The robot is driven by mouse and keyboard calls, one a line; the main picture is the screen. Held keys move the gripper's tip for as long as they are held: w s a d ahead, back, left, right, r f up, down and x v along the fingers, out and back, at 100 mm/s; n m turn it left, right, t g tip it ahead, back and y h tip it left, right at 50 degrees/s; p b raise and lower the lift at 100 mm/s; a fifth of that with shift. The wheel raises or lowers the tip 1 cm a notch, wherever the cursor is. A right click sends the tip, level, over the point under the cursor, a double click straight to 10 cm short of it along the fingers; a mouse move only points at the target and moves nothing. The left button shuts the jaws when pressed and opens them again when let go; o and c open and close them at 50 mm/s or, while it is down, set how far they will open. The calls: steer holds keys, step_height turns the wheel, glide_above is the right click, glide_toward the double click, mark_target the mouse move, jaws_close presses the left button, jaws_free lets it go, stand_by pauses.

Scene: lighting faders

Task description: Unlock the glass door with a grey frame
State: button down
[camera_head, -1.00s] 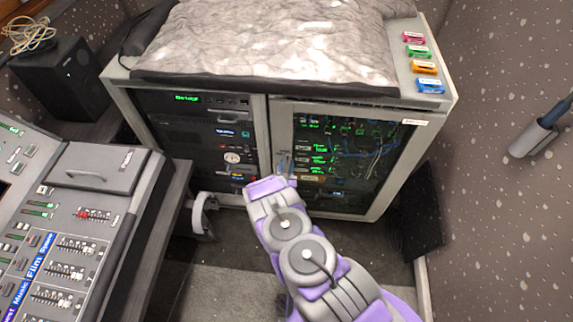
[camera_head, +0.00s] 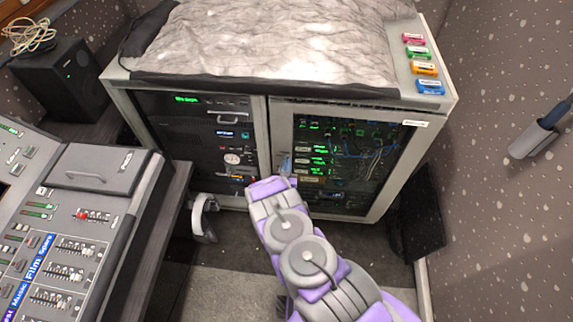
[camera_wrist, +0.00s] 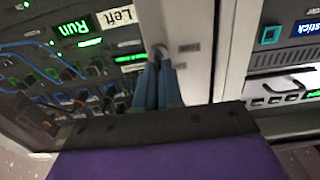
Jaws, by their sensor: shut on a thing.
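The glass door with a grey frame (camera_head: 274,126) is closed on the right half of the cabinet. Green-lit equipment and blue cables show behind its glass. My gripper (camera_head: 286,164) is at the left upright of this frame, with its wrist below and in front. In the wrist view my gripper (camera_wrist: 158,75) has its blue-grey fingers close together, shut on a small silver piece (camera_wrist: 160,49) at the frame. The fingers hide most of this piece, so its shape and turn cannot be told.
Equipment with a dark front (camera_head: 190,124) fills the cabinet's left half. Colored labelled blocks (camera_head: 424,68) lie on the cabinet top beside a grey cushion (camera_head: 270,45). A mixing console (camera_head: 75,250) stands at left. A dark panel (camera_head: 417,225) leans at right. Floor before the cabinet is partly clear.

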steer(key=shift+m, duration=0.4)
steer(key=m+p, duration=0.1)
steer(key=m, duration=0.1)
steer(key=m+p, duration=0.1)
steer(key=shift+d+r+m, duration=0.15)
steer(key=shift+d+m, duration=0.05)
steer(key=shift+m, duration=0.2)
steer(key=m+p, duration=0.2)
steer(key=shift+d+m, duration=0.15)
steer(key=shift+m, duration=0.15)
steer(key=shift+d+f+m+p, duration=0.1)
steer(key=shift+f+m+p, duration=0.2)
steer(key=shift+m, duration=0.7)
steer(key=m, duration=0.3)
steer(key=shift+d+f+b, duration=0.15)
steer(key=shift+f+b, duration=0.05)
steer(key=shift+b, duration=0.1)
steer(key=m, duration=0.2)
steer(key=m+b, duration=0.1)
steer(key=m, duration=0.2)
steer(key=shift+f+m+b, duration=0.3)
steer(key=shift+m, duration=0.1)
steer(key=shift+s, duration=0.1)
steer(key=c, duration=1.3)
jaws_free()
